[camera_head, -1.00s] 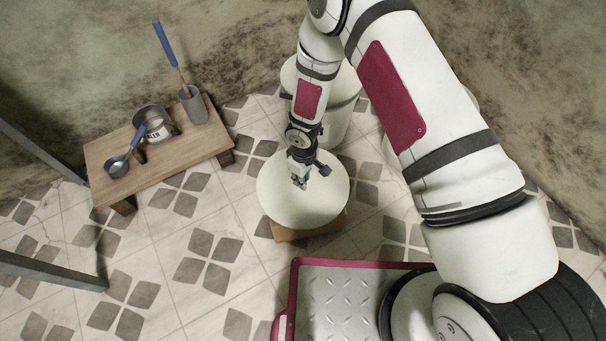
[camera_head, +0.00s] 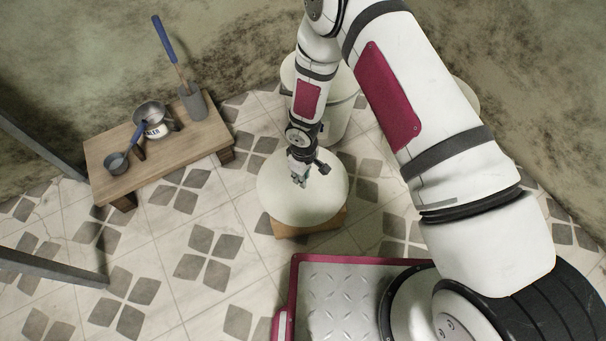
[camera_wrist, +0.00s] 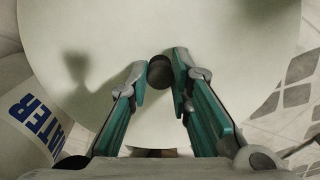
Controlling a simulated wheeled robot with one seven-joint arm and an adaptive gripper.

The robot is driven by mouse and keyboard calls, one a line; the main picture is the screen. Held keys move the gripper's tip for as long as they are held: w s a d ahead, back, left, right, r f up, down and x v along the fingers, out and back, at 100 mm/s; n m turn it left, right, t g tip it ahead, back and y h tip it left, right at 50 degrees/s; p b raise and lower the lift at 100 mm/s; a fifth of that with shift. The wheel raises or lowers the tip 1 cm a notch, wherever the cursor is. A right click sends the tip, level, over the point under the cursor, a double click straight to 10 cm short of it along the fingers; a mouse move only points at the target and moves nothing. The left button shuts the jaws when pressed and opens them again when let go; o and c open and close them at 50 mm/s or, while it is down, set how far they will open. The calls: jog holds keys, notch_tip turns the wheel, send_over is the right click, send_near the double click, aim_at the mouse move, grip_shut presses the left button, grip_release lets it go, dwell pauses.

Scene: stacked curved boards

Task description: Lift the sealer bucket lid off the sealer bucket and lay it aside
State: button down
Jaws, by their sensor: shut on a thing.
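The sealer bucket lid, as I take the pale round disc (camera_head: 325,198), lies under my gripper (camera_head: 299,181) above a wooden block (camera_head: 312,226). In the wrist view the disc (camera_wrist: 240,60) fills most of the picture, with a dark round knob (camera_wrist: 160,72) on it. My gripper (camera_wrist: 158,85) is shut on this knob, one finger on each side. The body of a bucket below the disc is hidden, so I cannot tell whether the two touch.
A white bucket (camera_head: 338,115) stands behind; its WATER label (camera_wrist: 35,120) shows in the wrist view. Tiled floor between is clear.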

jog(key=shift+f, duration=0.1)
jog(key=c, duration=1.4)
grip_release()
jog(key=shift+o, duration=0.2)
notch_tip(320, 180, up, 12)
